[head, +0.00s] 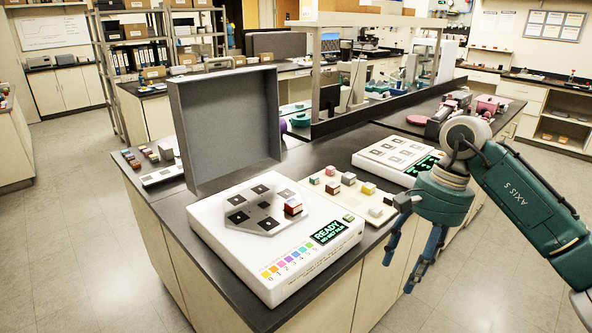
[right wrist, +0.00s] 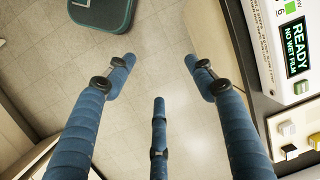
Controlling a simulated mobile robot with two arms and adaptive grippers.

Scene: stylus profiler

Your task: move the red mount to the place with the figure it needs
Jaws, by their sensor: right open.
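The red mount (head: 293,207), a small block with a pale top, sits on the right part of the grey hexagonal stage (head: 262,226) of the white profiler (head: 225,249). Several dark square places with small figures show on the stage; the figures are too small to read. My right gripper (head: 398,275) is open and empty, pointing down in front of the bench, apart from the mount. In the right wrist view its fingers (right wrist: 163,75) are spread above the floor. My left gripper is not in view.
The profiler's grey lid (head: 224,127) stands open behind the stage. Its display (head: 328,238) reads READY, NO WET FILM. A cream tray (head: 335,197) with several coloured mounts lies right of it, before a white figure panel (head: 385,145). The bench front edge lies beside my right gripper.

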